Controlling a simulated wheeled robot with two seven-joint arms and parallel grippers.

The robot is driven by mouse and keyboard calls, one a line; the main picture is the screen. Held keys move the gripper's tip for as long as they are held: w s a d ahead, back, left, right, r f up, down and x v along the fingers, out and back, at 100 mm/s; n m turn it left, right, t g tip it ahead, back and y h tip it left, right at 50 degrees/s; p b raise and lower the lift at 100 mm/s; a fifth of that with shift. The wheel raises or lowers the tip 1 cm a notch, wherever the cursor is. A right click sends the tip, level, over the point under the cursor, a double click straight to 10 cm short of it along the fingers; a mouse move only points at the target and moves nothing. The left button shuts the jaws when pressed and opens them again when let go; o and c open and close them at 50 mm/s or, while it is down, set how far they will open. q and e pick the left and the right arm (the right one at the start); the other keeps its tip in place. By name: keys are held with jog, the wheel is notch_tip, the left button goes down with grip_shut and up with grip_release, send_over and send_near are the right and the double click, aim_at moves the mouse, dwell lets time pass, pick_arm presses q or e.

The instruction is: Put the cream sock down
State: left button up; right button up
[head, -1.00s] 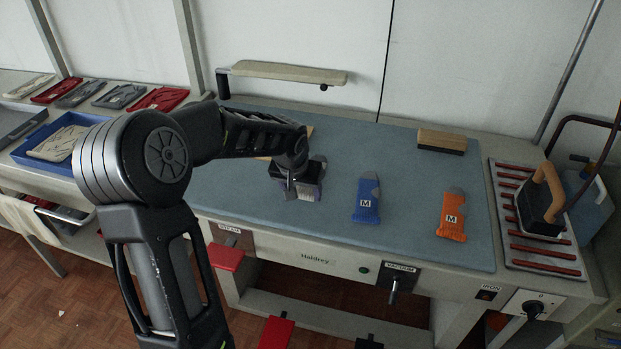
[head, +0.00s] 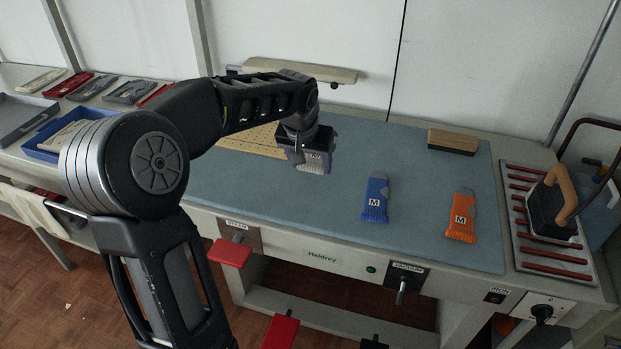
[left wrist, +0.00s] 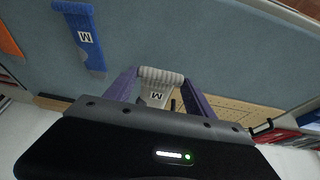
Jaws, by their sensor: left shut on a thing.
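My left gripper (head: 314,163) is shut on the cream sock (head: 313,168), over the back middle of the blue-grey table top (head: 290,212). In the left wrist view the sock (left wrist: 158,88), with a ribbed cuff and an M label, sits between the two purple fingers. The gripper hides part of it in the head view. I cannot tell how far it is above the table. A blue sock (head: 376,199) and an orange sock (head: 462,216), both marked M, lie flat to the right. My right gripper is not in view.
A pale perforated board (head: 255,141) lies behind and left of the gripper. A wooden block (head: 452,141) stands at the back right. An iron (head: 548,210) rests on the red-barred stand at right. A blue tray (head: 45,153) is at left. The table's front left is clear.

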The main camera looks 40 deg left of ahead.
pick_arm(q)
jog(key=shift+r, duration=0.9)
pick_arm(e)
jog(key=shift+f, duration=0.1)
pick_arm(q)
jog(key=shift+f, duration=0.1)
